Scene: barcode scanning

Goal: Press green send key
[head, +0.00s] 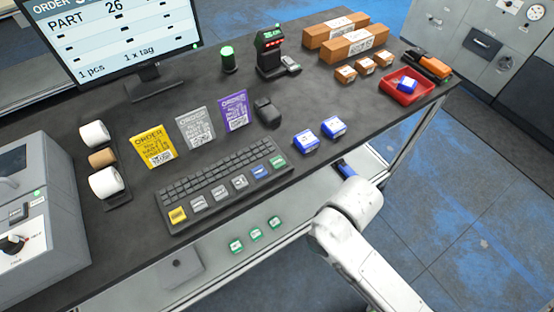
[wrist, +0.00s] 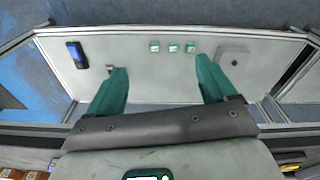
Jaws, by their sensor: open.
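The dark keyboard (head: 222,180) lies on the black bench top. Its front row has large keys: a yellow one (head: 177,215) at the left, several grey ones, a blue one (head: 260,172) and a green key (head: 278,162) at the right end. The green key's label is too small to read. My gripper (wrist: 163,68) shows in the wrist view with two green fingers spread apart and nothing between them. Beyond the fingers is the lower pale panel with several small green-topped blocks (wrist: 173,48). The keyboard is not seen in the wrist view. The gripper's fingers are not visible in the head view.
A monitor (head: 120,35) reads PART 26, 1 pcs, 1 x tag. Yellow (head: 153,146), grey (head: 195,127) and purple order cards (head: 234,110) and a mouse (head: 267,112) stand behind the keyboard. Two blue boxes (head: 306,141) lie right. A red tray (head: 411,88) sits near the far edge.

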